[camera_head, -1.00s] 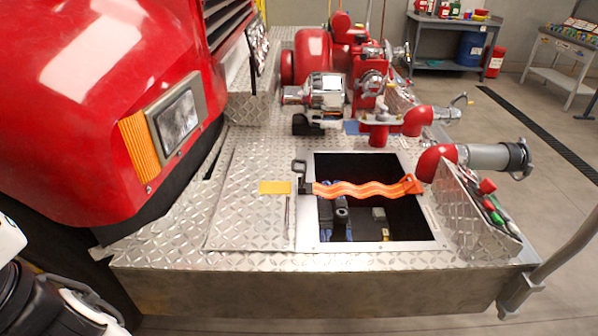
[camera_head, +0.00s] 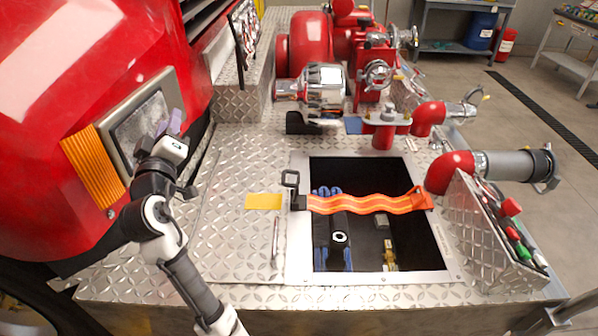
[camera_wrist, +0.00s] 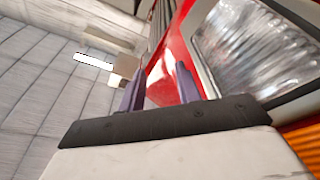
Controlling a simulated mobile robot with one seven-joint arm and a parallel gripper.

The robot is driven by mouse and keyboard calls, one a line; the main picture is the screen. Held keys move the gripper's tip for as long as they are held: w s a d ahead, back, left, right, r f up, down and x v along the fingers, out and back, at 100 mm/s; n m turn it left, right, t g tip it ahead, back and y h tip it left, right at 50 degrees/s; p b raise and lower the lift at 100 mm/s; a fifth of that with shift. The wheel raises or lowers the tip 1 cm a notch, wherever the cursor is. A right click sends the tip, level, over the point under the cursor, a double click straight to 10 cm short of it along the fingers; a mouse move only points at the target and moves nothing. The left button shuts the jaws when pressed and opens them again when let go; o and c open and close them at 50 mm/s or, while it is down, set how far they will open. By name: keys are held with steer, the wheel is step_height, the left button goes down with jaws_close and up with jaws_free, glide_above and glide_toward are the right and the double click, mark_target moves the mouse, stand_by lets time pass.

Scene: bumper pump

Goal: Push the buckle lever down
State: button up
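The black buckle (camera_head: 298,202) sits at the left rim of the square opening in the diamond-plate deck. Its lever (camera_head: 290,179), a dark loop-shaped handle, stands up from the buckle's left side. An orange wavy strap (camera_head: 368,205) runs from the buckle across the opening to the right rim. My gripper (camera_head: 173,122) is up and to the left of the lever, well apart from it, in front of the headlight. In the wrist view, the two purple fingers of my gripper (camera_wrist: 159,82) are apart with nothing between them. The buckle is not in the wrist view.
The red truck body with its headlight (camera_head: 140,130) is close behind my gripper; the headlight also fills the wrist view's right side (camera_wrist: 255,45). A yellow label (camera_head: 263,202) lies left of the buckle. Red pipes and a chrome pump (camera_head: 325,95) stand behind the opening.

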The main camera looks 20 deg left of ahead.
steer(key=w+d+f+m+g+h, duration=0.1)
steer(key=w+d+f+h, duration=0.15)
steer(key=f+h, duration=0.2)
steer(key=w+d+f+g+h, duration=0.1)
steer(key=d+f+h, duration=0.2)
steer(key=f, duration=0.3)
steer(key=m+g+h, duration=0.2)
steer(key=g+h, duration=0.2)
steer(key=h, duration=0.3)
glide_toward(284, 176)
steer(key=p+x, duration=0.1)
steer(key=x, duration=0.2)
steer(key=p+x, duration=0.1)
steer(key=x, duration=0.3)
steer(key=p+x, duration=0.1)
steer(key=x, duration=0.2)
steer(key=shift+w+f, duration=0.15)
steer(key=shift+f, duration=0.2)
steer(key=shift+c, duration=0.4)
jaws_close()
